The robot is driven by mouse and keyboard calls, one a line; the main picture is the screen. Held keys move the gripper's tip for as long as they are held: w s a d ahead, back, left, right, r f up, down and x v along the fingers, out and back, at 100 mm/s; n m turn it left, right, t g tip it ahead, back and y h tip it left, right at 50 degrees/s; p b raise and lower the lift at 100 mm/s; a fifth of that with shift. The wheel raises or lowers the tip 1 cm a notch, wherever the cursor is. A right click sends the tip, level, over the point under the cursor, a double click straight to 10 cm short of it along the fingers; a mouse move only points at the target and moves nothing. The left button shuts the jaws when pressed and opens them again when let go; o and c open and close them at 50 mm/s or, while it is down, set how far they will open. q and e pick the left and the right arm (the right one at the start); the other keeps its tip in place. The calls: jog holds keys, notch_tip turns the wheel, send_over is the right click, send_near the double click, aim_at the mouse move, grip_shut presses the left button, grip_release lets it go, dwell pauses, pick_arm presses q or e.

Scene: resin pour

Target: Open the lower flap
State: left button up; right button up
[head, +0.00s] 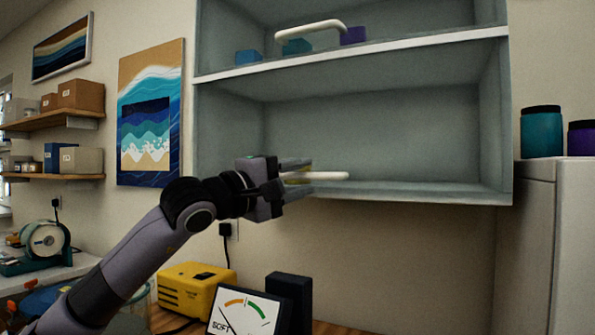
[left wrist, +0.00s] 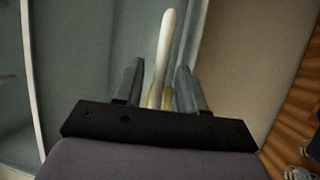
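The wall cabinet (head: 350,195) has an upper and a lower compartment. A pale bar handle (head: 330,176) sits at the bottom edge of the lower compartment. No solid panel shows behind the handle, so the lower flap looks clear and I cannot make out its pane. My left gripper (head: 298,178) is at the left part of this handle. In the left wrist view the handle (left wrist: 164,50) runs between the two fingers of the gripper (left wrist: 158,85), with gaps on both sides. The fingers are open around it. My right gripper is out of view.
A similar handle (head: 310,27) shows at the upper compartment, with small blue and purple containers behind it. Below stand a yellow box (head: 195,290), a dial gauge (head: 245,312) and a dark block (head: 290,295). Jars (head: 541,132) stand on a cabinet at the right.

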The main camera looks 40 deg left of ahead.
pick_arm(q)
grip_shut()
jog(key=shift+s+r, duration=0.1)
jog(key=shift+s, duration=0.1)
